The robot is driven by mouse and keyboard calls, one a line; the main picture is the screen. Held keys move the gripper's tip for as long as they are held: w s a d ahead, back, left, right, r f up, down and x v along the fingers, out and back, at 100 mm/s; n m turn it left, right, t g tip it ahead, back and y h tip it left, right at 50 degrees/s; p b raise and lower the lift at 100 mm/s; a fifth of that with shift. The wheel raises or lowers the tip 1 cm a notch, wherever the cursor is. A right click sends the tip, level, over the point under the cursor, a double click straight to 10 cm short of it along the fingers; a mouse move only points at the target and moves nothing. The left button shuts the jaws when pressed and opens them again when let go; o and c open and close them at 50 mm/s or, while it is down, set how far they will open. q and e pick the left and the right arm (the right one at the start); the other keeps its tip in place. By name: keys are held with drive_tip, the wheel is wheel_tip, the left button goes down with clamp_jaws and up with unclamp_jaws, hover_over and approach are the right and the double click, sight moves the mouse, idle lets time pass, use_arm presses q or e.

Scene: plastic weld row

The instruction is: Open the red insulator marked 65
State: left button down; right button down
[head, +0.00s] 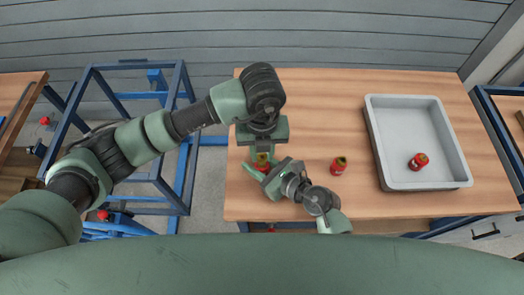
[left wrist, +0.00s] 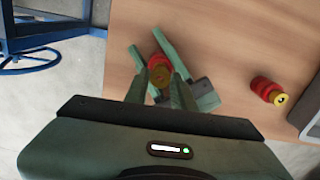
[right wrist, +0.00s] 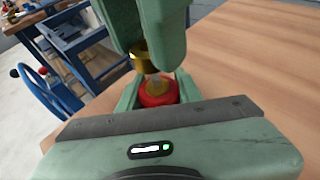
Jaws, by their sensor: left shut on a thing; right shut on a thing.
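A red insulator (right wrist: 158,94) is held between the fingers of my right gripper (head: 258,172), over the wooden table's left part. A brass cap (right wrist: 140,58) is between the fingertips of my left gripper (head: 263,155), just above the red body. In the right wrist view the cap looks offset from the body, and a greyish inner part (right wrist: 156,82) shows at the body's top. In the left wrist view the brass cap (left wrist: 160,76) covers part of the red body (left wrist: 157,60). Both grippers are shut on their pieces. I cannot read a number on this insulator.
Another red insulator (head: 339,165) with a yellowish top stands on the table, right of my grippers. A grey tray (head: 382,150) on the right holds a red insulator (head: 418,161). Blue metal frames (head: 180,130) stand left of the table. The back of the table is clear.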

use_arm(q)
drive_tip(key=shift+r, duration=2.05)
use_arm(e)
drive_tip(key=c, duration=0.9)
unclamp_jaws()
